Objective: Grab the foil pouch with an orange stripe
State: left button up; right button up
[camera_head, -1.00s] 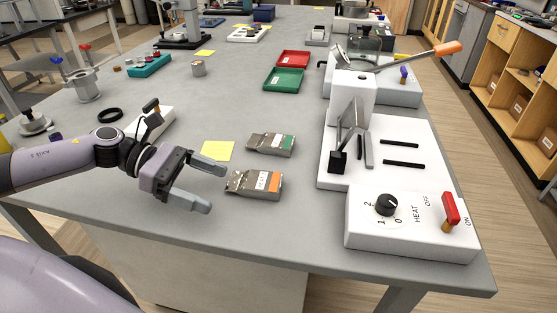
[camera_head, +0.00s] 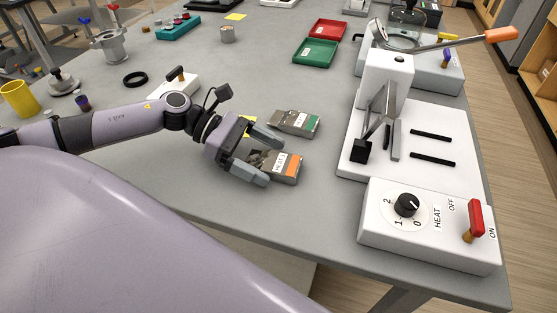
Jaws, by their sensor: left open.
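The foil pouch with an orange stripe (camera_head: 284,166) lies flat on the grey table, its orange end to the right. My left gripper (camera_head: 267,159) is open at its left end. One finger is on the far side of the pouch and the other on the near side, with the pouch's left end between them. I cannot tell whether the fingers touch it. A second foil pouch with a green stripe (camera_head: 294,123) lies just behind. My right gripper is not in view.
A white heat device (camera_head: 420,225) with a dial, red switch and lever stands to the right. A green tray (camera_head: 315,53) and a red tray (camera_head: 328,29) lie farther back. A yellow note is partly hidden behind my gripper. The table's front edge is near.

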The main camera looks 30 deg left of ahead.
pick_arm(q)
jog(key=shift+w+d+f, duration=0.15)
jog(key=shift+d+f, duration=0.05)
jog(key=shift+d, duration=0.25)
jog(key=c, duration=1.1)
jog(key=shift+o, duration=0.2)
